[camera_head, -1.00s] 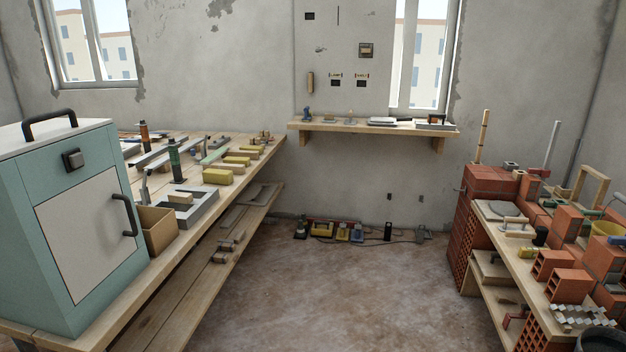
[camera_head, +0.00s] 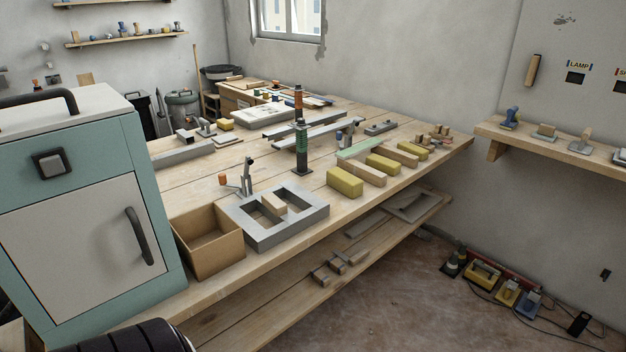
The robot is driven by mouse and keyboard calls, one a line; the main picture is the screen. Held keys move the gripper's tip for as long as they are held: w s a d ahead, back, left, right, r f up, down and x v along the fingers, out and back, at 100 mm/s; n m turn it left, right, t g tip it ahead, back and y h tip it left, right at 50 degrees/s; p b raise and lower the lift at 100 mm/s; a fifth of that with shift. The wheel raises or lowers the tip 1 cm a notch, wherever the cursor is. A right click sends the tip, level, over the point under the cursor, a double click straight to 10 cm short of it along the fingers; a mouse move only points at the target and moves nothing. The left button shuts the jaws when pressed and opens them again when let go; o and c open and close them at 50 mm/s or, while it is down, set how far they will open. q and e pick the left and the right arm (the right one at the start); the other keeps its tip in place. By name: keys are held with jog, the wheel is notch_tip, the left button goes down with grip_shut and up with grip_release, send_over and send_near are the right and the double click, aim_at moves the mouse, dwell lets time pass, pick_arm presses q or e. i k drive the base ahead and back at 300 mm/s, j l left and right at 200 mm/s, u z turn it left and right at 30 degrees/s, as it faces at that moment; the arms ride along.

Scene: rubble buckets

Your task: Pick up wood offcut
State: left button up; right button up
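A small light wood block (camera_head: 273,204), which looks like a wood offcut, lies in or on a grey two-opening frame (camera_head: 312,224) on the workbench. Other wood pieces lie farther along the bench: a wood block (camera_head: 361,174) between yellow blocks and a cluster of small wooden pieces (camera_head: 438,138) near the far right end. I cannot tell which of these is the named offcut. Neither gripper shows. A dark ribbed rounded part at the bottom left edge seems to be mine.
A teal cabinet (camera_head: 75,215) stands on the near left of the bench (camera_head: 190,299). An open cardboard box (camera_head: 207,264) sits between it and the grey frame. A dark green upright tool (camera_head: 301,150) stands mid-bench. Small pieces lie on the lower shelf (camera_head: 250,322).

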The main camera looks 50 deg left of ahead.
aim_at(273, 203)
jog(key=i+l+u, duration=0.2)
jog(key=i, duration=0.4)
jog(key=i+u, duration=0.25)
jog(key=i, duration=0.35)
